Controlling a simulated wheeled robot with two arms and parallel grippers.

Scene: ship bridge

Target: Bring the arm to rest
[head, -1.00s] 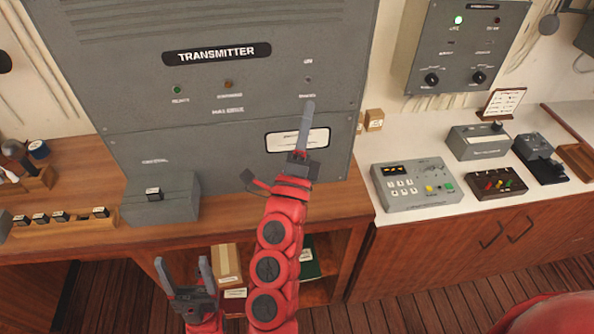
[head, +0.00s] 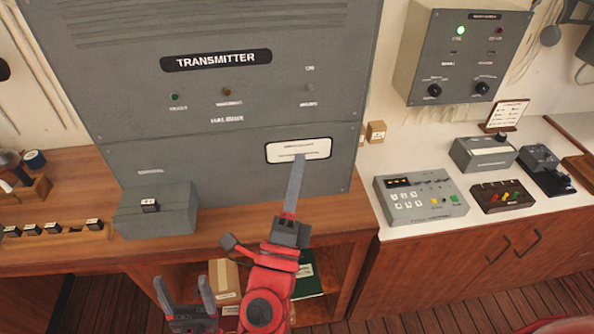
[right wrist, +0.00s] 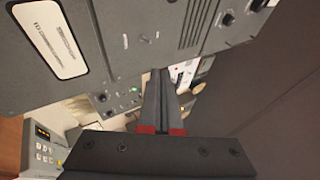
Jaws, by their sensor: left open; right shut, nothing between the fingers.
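My right gripper (head: 297,188) is shut and empty, with its fingers pointing up in front of the grey transmitter cabinet (head: 225,100). In the head view its fingertips overlap the lower edge of the white label plate (head: 298,150); I cannot tell whether they touch the cabinet. The right wrist view shows its closed fingers (right wrist: 162,100) close together with nothing between them. My left gripper (head: 184,290) is open and empty, low at the bottom left in front of the wooden desk.
A grey box (head: 157,212) stands on the wooden desk (head: 70,190) at left. A keypad console (head: 420,195) and a lever box (head: 502,196) sit on the white counter at right. A wall panel (head: 462,55) has a lit green lamp.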

